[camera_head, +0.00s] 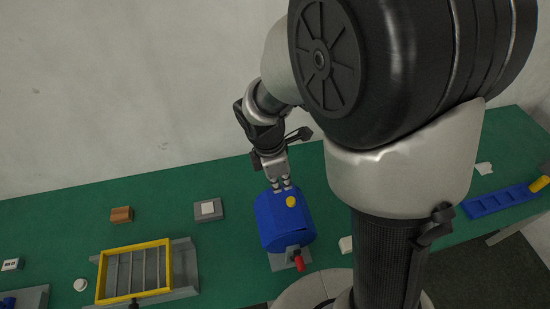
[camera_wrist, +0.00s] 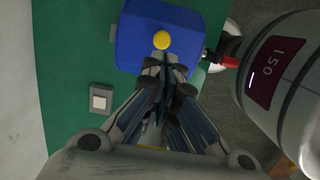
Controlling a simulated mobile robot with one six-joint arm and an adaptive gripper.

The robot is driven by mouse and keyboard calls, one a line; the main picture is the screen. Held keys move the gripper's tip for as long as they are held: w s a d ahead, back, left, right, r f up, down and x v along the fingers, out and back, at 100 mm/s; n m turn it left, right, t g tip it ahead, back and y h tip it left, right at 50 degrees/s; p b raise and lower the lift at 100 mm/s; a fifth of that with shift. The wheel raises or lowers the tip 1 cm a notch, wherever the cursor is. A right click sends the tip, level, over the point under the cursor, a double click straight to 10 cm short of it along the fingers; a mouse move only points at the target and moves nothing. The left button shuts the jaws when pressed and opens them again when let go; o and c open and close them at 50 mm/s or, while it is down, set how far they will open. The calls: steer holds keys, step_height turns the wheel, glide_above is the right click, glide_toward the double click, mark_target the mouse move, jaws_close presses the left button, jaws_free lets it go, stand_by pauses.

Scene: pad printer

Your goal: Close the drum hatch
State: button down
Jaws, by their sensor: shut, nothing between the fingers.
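The blue drum (camera_head: 281,228) stands on a grey base on the green table, with a red crank handle (camera_head: 299,262) at its front. A yellow knob (camera_head: 291,201) sits on top of the drum. In the wrist view, the drum (camera_wrist: 185,30) and its knob (camera_wrist: 161,40) are just beyond the fingertips. My gripper (camera_head: 282,186) is shut and empty at the drum's back upper edge, close to the knob. I cannot tell whether it touches the drum. The hatch outline is not clear, so I cannot tell how far it stands open.
On the green table (camera_head: 60,225), left of the drum, are a grey block with a white top (camera_head: 208,210), a brown block (camera_head: 121,215) and a yellow-framed rack (camera_head: 135,272). A blue tray (camera_head: 500,201) lies at the far right. My arm hides much of the table right of the drum.

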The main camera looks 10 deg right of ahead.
mark_target(291, 199)
steer(key=f, duration=0.2)
steer(key=d+f+b, duration=0.1)
steer(key=f, duration=0.4)
steer(key=shift+d+f+b, duration=0.15)
steer(key=shift+b, duration=0.15)
steer(key=shift+d+f+p, duration=0.25)
steer(key=shift+d+p, duration=0.05)
steer(key=shift+d, duration=0.25)
steer(key=shift+d+f, duration=0.25)
steer(key=shift+d, duration=0.05)
steer(key=shift+a+r, duration=0.1)
steer(key=shift+r+p, duration=0.25)
steer(key=shift+p, duration=0.1)
step_height(291, 199, up, 13)
steer(key=p, duration=0.5)
steer(key=shift+r, duration=0.15)
